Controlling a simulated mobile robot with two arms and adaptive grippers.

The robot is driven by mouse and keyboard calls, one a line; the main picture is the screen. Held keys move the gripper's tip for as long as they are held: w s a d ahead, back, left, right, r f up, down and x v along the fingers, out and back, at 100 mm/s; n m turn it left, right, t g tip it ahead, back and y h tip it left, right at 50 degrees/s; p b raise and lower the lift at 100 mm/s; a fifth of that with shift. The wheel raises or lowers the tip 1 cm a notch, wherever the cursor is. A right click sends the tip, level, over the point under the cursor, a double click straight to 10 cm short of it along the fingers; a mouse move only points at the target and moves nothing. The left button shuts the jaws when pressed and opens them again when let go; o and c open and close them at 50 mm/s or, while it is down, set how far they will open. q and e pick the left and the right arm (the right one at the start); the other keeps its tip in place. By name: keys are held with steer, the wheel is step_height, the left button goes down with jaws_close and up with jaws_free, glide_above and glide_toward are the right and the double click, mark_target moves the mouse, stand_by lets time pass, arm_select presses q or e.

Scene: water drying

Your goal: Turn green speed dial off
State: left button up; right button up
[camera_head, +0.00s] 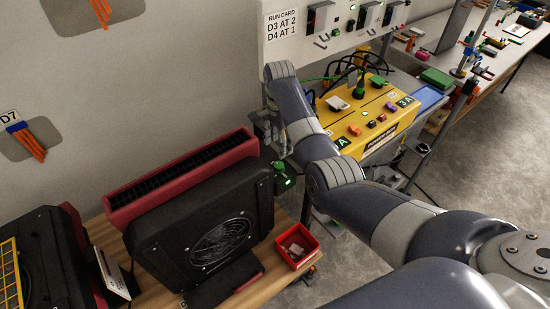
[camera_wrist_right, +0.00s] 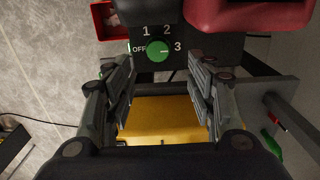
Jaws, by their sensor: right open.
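The green speed dial (camera_wrist_right: 157,50) sits on a dark panel marked OFF, 1, 2 and 3 in the right wrist view. A light mark on the dial appears to point right, toward 3. In the head view the dial (camera_head: 279,167) shows small at the right side of the black fan unit (camera_head: 205,220), with a green light below it. My right gripper (camera_wrist_right: 160,70) is open and empty, its two fingers spread to either side of the dial's line, apart from it. In the head view the right gripper (camera_head: 266,132) is partly hidden by my arm. My left gripper is out of view.
A red vented unit (camera_head: 150,195) stands behind the fan. A small red bin (camera_head: 318,243) is at the bench's right end. A yellow control box (camera_head: 385,128) with buttons stands beyond my right arm. A second black unit (camera_head: 45,240) is at the left.

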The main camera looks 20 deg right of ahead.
mark_target(279, 165)
steer(key=f, duration=0.3)
steer(key=shift+s+d, duration=0.1)
steer(key=shift+s, duration=0.3)
step_height(279, 165, down, 3)
steer(key=shift+w+f, duration=0.1)
steer(key=shift+w, duration=0.05)
step_height(279, 165, down, 3)
steer(key=shift+r, duration=0.1)
steer(key=shift+w, duration=0.1)
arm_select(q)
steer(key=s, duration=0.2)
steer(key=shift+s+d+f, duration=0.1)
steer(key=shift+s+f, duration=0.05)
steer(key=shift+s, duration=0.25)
arm_select(e)
steer(key=c, duration=1.1)
